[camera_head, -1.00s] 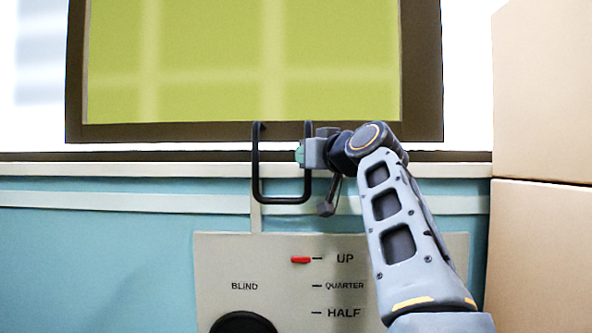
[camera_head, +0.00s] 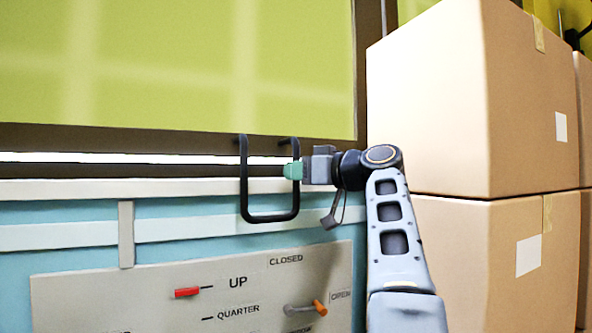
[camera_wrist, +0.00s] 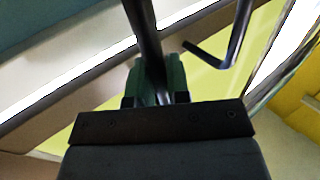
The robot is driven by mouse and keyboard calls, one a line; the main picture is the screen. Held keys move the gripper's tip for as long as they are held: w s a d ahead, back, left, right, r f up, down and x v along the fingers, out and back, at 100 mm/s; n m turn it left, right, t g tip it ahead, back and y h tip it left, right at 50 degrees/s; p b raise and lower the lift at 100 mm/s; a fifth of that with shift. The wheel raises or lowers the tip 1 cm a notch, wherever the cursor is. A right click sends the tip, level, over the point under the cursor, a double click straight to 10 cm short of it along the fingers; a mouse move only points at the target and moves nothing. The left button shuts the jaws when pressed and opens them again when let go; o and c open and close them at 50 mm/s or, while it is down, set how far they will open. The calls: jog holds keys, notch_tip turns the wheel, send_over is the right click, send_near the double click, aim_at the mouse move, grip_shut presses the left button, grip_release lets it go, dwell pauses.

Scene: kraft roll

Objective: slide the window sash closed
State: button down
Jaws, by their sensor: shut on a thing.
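The window sash (camera_head: 180,134) has a brown frame around a yellow-green pane and fills the upper left of the head view. A black U-shaped handle (camera_head: 243,190) hangs from its lower edge. My gripper (camera_head: 292,171) is at the handle's right upright, with its green fingertips shut on that bar. In the wrist view the dark bar (camera_wrist: 144,40) runs down between the green fingers (camera_wrist: 158,82). The other end of the handle shows to the right there. The sash's left edge is out of view.
Stacked cardboard boxes (camera_head: 450,100) stand close to the right of my arm. A grey panel (camera_head: 110,295) below the sill carries a red marker at UP and a small orange-tipped lever (camera_head: 319,307) near OPEN. A pale sill (camera_head: 60,189) runs under the window.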

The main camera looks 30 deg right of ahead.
jog(key=shift+d, duration=0.1)
jog(key=c, duration=1.1)
grip_release()
jog(key=shift+d, duration=0.15)
jog(key=b+v, duration=0.1)
jog(key=v, duration=0.6)
jog(key=shift+s, duration=0.2)
jog(key=shift+d, duration=0.1)
